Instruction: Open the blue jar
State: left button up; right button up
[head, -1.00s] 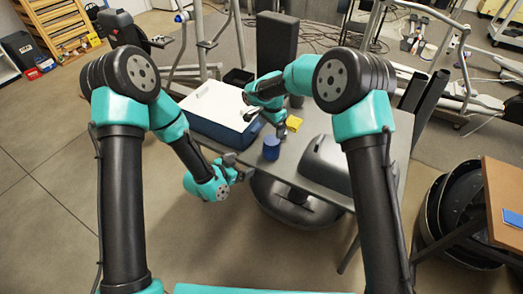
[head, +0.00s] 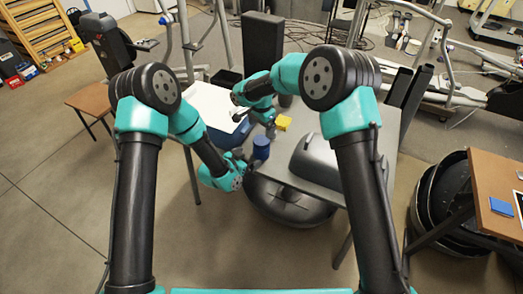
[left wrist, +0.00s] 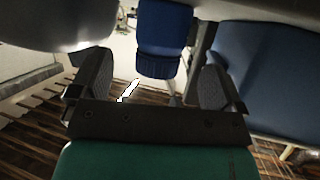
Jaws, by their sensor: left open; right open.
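The blue jar (head: 261,148) stands upright on the grey table near its front edge. My left gripper (head: 246,163) is open, low at the table's front edge and close beside the jar. In the left wrist view the jar (left wrist: 165,42) shows ahead, between the two spread fingers of my left gripper (left wrist: 158,80); I cannot tell whether they touch it. My right gripper (head: 269,128) is open, points down, and is just behind and above the jar. Its fingertips are small and hard to make out.
A yellow block (head: 284,122) lies behind the jar. A blue box with a white top (head: 211,101) is at the table's left. A grey domed object (head: 322,158) takes up the right side of the grey table (head: 308,121). A dark upright box (head: 262,43) stands behind.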

aim_at(262, 140)
pick_arm(q)
jog(key=x, duration=0.8)
jog(key=shift+w, duration=0.1)
jog(key=c, duration=1.6)
pick_arm(e)
jog(key=shift+s+d, duration=0.2)
jog(key=shift+f, duration=0.15)
jog(key=shift+f, duration=3.85)
